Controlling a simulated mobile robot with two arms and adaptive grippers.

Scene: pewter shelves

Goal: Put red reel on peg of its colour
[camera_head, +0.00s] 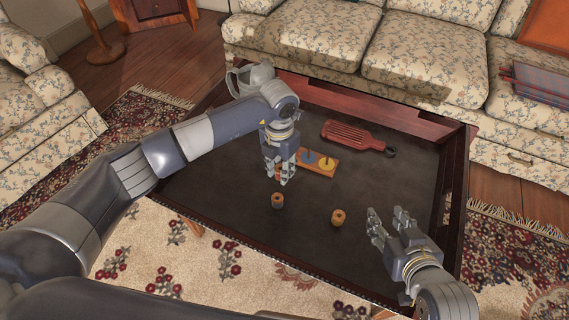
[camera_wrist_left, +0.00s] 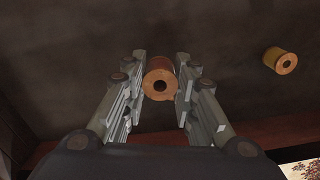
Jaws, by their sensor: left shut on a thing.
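My left gripper (camera_head: 280,178) is shut on the red reel (camera_wrist_left: 160,80), which sits upright between its fingers in the left wrist view. In the head view the fingers hide most of that reel, and they appear held above the table. A wooden peg board (camera_head: 319,171) lies just right of the left gripper; a blue part (camera_head: 309,156) and a yellow part (camera_head: 327,163) show on it, while its left end is partly hidden. My right gripper (camera_head: 385,228) is open and empty at the table's right side.
A dark-sided reel (camera_head: 278,201) and a yellowish reel (camera_head: 337,217) stand on the dark table; the yellowish one also shows in the left wrist view (camera_wrist_left: 280,60). A red slatted board (camera_head: 353,136) lies behind. The raised wooden rim (camera_head: 455,185) borders the table.

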